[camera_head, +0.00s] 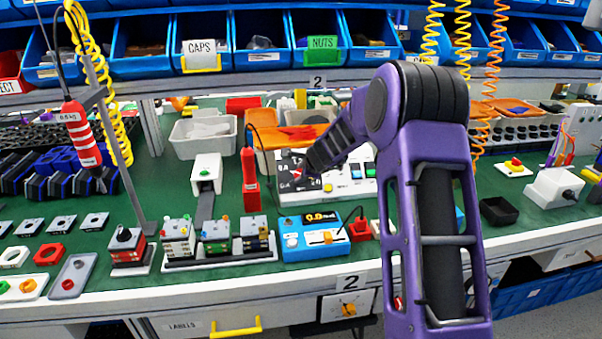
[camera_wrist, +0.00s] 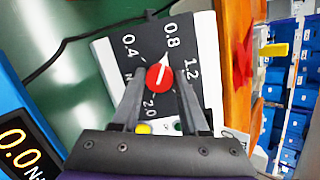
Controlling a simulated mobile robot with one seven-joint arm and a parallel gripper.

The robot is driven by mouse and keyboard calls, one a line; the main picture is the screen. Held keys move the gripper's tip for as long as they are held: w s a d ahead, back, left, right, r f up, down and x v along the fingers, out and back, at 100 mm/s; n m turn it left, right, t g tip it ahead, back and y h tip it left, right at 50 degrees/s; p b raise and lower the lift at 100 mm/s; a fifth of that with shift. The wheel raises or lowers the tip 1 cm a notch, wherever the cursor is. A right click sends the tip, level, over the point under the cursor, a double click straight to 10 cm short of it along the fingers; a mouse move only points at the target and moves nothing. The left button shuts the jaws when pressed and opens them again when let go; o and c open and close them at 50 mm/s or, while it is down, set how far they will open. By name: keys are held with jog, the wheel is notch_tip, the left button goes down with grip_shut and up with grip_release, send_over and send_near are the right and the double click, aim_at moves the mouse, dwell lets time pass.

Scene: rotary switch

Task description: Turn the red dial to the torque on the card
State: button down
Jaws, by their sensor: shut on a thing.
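The red dial (camera_wrist: 159,78) sits on a black scale face (camera_wrist: 140,42) marked 0.4, 0.8, 1.2 and 2.0, with some marks hidden. Its white pointer aims up at about 0.8. My gripper (camera_wrist: 161,84) has one finger on each side of the dial and is shut on it. In the head view, my gripper (camera_head: 308,166) is at the left part of the white panel (camera_head: 340,195) that carries the black face, and hides part of it. I cannot make out a torque card in either view.
A blue tester (camera_head: 320,243) stands in front of the panel; its display (camera_wrist: 22,147) reads 0.0 in the wrist view. A red upright tool (camera_head: 250,182) stands left of the panel. An orange bin (camera_head: 290,130) is behind it. Green mat is bare in places.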

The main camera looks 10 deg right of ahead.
jog(key=shift+c, duration=2.1)
grip_release()
jog(key=shift+r, duration=0.1)
jog(key=p+v, duration=0.1)
jog(key=v, duration=1.6)
jog(key=shift+p, duration=0.3)
jog(key=shift+s+d, duration=0.15)
